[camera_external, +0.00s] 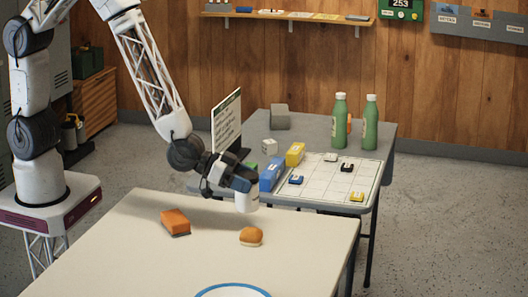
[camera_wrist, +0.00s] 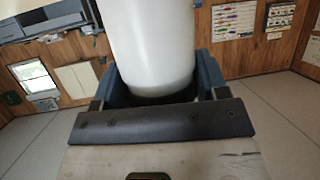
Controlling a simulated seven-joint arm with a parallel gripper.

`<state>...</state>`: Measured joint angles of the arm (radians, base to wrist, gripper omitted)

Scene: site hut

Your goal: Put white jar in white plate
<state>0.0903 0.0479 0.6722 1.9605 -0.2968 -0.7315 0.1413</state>
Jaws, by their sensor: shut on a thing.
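The white jar (camera_external: 247,201) is held in my gripper (camera_external: 243,186) above the far part of the cream table. The jar also fills the upper middle of the wrist view (camera_wrist: 153,45), between the jaws (camera_wrist: 155,92). My gripper is shut on it. The white plate (camera_external: 232,291) with a blue rim lies at the near edge of the external view, partly cut off by the frame. The jar is beyond the plate and apart from it.
On the cream table (camera_external: 130,245) are an orange sponge-like block (camera_external: 175,222) and a small bun (camera_external: 251,237), the bun between jar and plate. A grey table (camera_external: 385,140) behind holds green bottles (camera_external: 339,121), yellow and blue boxes (camera_external: 271,174) and a gridded board (camera_external: 335,178).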

